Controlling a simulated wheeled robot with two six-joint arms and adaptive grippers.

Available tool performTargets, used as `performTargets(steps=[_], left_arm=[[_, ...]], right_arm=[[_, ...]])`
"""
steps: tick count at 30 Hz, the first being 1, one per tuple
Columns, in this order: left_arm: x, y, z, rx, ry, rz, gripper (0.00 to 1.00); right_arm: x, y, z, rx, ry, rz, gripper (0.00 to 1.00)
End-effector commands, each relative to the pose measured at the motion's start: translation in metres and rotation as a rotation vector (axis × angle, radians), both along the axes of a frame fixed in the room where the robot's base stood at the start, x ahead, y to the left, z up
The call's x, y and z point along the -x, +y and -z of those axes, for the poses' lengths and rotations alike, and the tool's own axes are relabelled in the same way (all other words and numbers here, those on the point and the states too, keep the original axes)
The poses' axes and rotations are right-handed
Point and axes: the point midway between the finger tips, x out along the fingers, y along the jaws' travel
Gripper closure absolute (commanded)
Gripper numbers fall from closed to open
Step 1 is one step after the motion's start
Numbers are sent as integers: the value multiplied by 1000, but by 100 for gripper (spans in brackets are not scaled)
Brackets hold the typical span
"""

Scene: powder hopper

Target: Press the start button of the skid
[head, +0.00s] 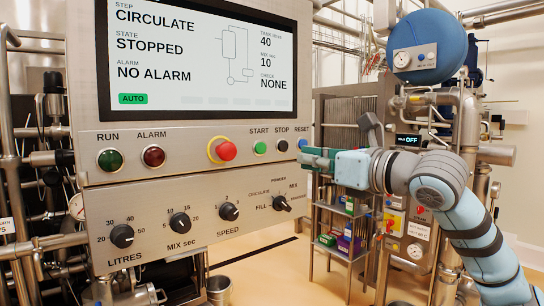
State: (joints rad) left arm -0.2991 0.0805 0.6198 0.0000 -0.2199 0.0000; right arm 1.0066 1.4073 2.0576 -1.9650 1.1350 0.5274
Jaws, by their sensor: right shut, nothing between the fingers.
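The start button (260,148) is a small green button under the label START on the skid's steel panel (190,138). A black stop button (282,146) and a blue reset button (303,143) sit to its right. My right gripper (306,158) is shut and empty. Its tips point left at the panel's right edge, just below the reset button in the picture and right of the start button. I cannot tell how far the tips are from the panel face. The screen (200,55) reads CIRCULATE, STOPPED, NO ALARM. My left gripper is out of view.
A red emergency stop knob (226,151) sticks out left of the start button. Dark green RUN (110,159) and red ALARM (153,156) lamps are further left. Several black knobs (180,222) line the lower panel. A small shelf (340,230) and piping stand at right.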

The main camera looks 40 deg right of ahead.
Motion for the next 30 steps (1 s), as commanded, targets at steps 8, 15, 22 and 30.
performTargets(steps=[8, 15, 22, 30], left_arm=[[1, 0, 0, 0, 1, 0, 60], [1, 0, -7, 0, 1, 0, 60], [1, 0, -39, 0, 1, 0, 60], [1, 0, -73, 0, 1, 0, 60]], right_arm=[[5, -13, -5, 7, 1, 53, 100], [-3, -12, -7, 6, 2, 49, 100], [-45, -12, -10, 2, 4, 45, 100], [-103, -14, -10, 2, 4, 47, 100]])
